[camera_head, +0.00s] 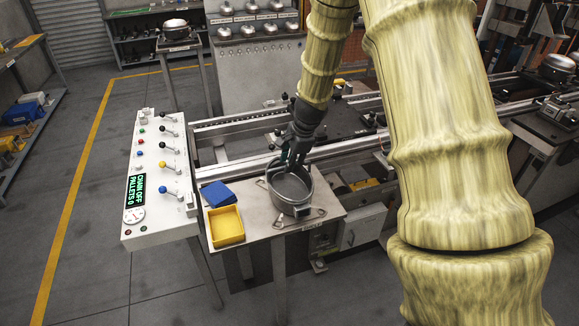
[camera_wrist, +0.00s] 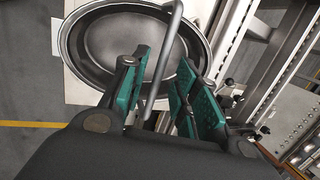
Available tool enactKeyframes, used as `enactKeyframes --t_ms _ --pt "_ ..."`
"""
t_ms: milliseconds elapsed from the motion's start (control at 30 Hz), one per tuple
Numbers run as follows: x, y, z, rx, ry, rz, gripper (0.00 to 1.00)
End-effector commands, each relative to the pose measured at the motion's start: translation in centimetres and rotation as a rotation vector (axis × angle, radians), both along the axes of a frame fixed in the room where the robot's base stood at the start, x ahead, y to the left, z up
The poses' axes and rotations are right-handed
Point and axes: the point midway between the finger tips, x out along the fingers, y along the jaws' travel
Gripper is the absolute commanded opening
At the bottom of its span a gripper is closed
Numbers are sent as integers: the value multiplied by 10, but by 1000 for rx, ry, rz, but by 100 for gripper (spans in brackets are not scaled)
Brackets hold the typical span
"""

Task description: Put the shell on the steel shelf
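The shell, a grey oval metal pot (camera_head: 290,196) with an open top, stands on a small light table (camera_head: 262,226) beside the conveyor. My gripper (camera_head: 291,160) is over its open top, pointing down. In the wrist view the shell (camera_wrist: 88,45) shows its hollow inside and a thin curved bar (camera_wrist: 168,45) rising across it. The bar runs between the two green-padded fingers of my gripper (camera_wrist: 160,92); the fingers stand apart, with gaps visible beside the bar. Grey shelving (camera_head: 28,120) with blue and yellow items stands at the far left; another dark shelf (camera_head: 135,45) is at the back.
A yellow tray (camera_head: 226,226) and a blue block (camera_head: 217,194) lie left of the shell on the table. A control panel with levers (camera_head: 155,185) stands beside them. The conveyor (camera_head: 235,145) runs behind. Open floor (camera_head: 85,240) lies at the left.

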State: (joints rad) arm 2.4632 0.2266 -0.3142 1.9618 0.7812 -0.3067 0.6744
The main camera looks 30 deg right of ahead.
Motion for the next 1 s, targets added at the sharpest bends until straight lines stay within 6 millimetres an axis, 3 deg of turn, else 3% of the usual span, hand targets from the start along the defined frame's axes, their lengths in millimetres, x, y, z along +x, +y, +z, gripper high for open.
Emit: enactKeyframes --t_ms 500,700,1000 --pt "-23 -7 74 -1 -1 1 30" --pt "-27 -7 85 0 0 0 30" --pt "-27 -8 87 1 1 -1 30"
